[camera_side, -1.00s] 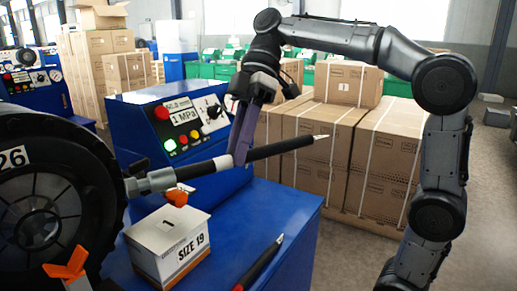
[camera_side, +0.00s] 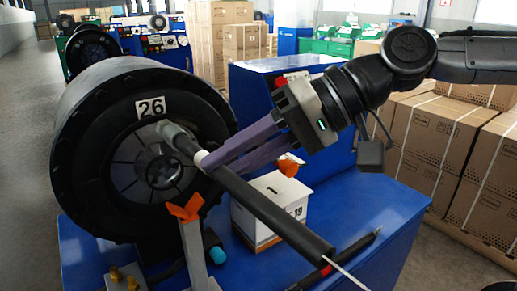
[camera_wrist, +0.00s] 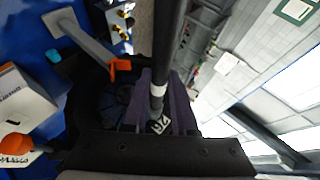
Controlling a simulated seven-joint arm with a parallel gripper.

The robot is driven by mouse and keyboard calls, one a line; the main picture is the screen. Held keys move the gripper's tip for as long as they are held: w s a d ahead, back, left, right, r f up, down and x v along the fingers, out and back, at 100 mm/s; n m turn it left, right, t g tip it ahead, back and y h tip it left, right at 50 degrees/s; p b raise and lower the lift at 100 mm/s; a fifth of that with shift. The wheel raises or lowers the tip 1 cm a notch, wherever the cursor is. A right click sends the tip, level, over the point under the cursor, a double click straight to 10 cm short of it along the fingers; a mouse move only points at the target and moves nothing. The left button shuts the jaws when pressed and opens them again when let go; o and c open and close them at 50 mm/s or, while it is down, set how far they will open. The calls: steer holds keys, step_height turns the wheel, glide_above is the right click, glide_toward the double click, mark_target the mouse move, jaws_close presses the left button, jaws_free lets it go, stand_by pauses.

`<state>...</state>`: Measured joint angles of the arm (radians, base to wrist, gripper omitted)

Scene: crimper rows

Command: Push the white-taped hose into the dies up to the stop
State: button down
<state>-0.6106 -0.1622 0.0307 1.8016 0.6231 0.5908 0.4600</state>
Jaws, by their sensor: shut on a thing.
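The white-taped hose is a black hose (camera_side: 265,213) with a white tape band (camera_side: 200,158) near its grey end fitting (camera_side: 180,140). The band also shows in the wrist view (camera_wrist: 158,90). My gripper (camera_side: 207,163) has its purple fingers shut on the hose beside the band. The crimper (camera_side: 75,150) is a black drum marked 26, with a round die opening (camera_side: 161,172) in its face. In the side view the fitting overlaps the face above and right of the opening. I cannot tell its depth or whether it touches.
A white box (camera_side: 272,205) sits on the blue table (camera_side: 385,205). Another black-and-red hose (camera_side: 335,262) lies at the table's front. Cardboard boxes (camera_side: 440,150) are stacked behind.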

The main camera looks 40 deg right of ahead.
steer(key=shift+s+a+r+m+t, duration=0.15)
steer(key=shift+a, duration=0.2)
steer(key=shift+s+a+r+m+t, duration=0.1)
steer(key=shift+s+a+m+t, duration=0.05)
steer(key=shift+a, duration=0.2)
steer(key=shift+w+d+f, duration=0.1)
steer(key=shift+f, duration=2.4)
steer(key=w+f, duration=0.6)
steer(key=shift+w, duration=0.4)
steer(key=shift+f, duration=0.45)
